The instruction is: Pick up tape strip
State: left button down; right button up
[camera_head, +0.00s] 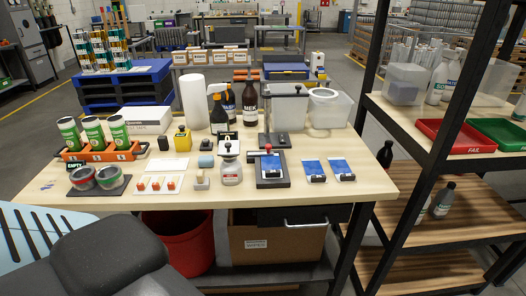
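Neither of my grippers is in view, and nothing is seen held.
An orange rack (100,153) with white-green cans stands behind the rolls. A dark shelf unit (450,130) borders the table on the right.

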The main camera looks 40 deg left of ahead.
aim_at(172, 186)
jog(key=k+u, duration=0.1)
jog(key=u, duration=1.75)
jog(key=i+l, duration=0.15)
jog(key=l, duration=0.3)
jog(key=i+l+u, duration=0.15)
jog(key=l, duration=0.35)
jog(key=i+l, duration=0.1)
jog(key=l, duration=0.35)
jog(key=i+l+u, duration=0.1)
jog(key=l, duration=0.4)
jog(key=i, duration=0.2)
